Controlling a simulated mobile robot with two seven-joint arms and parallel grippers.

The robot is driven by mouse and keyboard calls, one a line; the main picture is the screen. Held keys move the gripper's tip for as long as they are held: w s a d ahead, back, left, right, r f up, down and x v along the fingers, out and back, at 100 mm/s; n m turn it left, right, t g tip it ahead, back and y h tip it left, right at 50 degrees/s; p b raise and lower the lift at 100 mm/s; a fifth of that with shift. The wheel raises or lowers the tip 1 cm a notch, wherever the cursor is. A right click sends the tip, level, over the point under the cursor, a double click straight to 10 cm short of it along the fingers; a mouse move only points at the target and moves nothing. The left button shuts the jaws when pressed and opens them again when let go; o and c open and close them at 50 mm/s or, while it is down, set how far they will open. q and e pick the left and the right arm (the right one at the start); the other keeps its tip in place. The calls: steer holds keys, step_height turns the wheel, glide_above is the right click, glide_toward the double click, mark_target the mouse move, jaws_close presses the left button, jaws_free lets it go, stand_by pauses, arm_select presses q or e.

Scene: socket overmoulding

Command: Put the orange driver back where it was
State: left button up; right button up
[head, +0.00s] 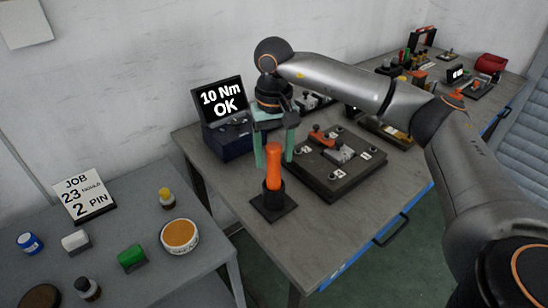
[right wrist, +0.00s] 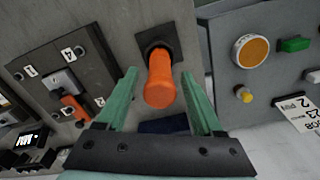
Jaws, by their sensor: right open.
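The orange driver (head: 273,163) stands upright in a black holder (head: 274,203) near the left edge of the right-hand table. Its handle also shows in the right wrist view (right wrist: 160,80), pointing up at the camera, with the black base behind it. My right gripper (head: 274,158) has green fingers and is above the holder, with the fingers spread on either side of the handle. The right wrist view shows it open (right wrist: 162,92), with a gap between each finger and the handle. The driver's lower end is hidden in the holder. My left gripper is not in view.
A black numbered fixture plate (head: 333,180) with orange and grey parts lies right of the holder. A screen reading "10 Nm OK" (head: 224,104) stands behind left. The lower-left table holds a job sign (head: 84,195), an orange-topped round tin (head: 180,236) and several small items.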

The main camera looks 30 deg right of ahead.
step_height(320, 180, up, 11)
steer(key=shift+f+p, duration=0.15)
steer(key=shift+p, duration=0.15)
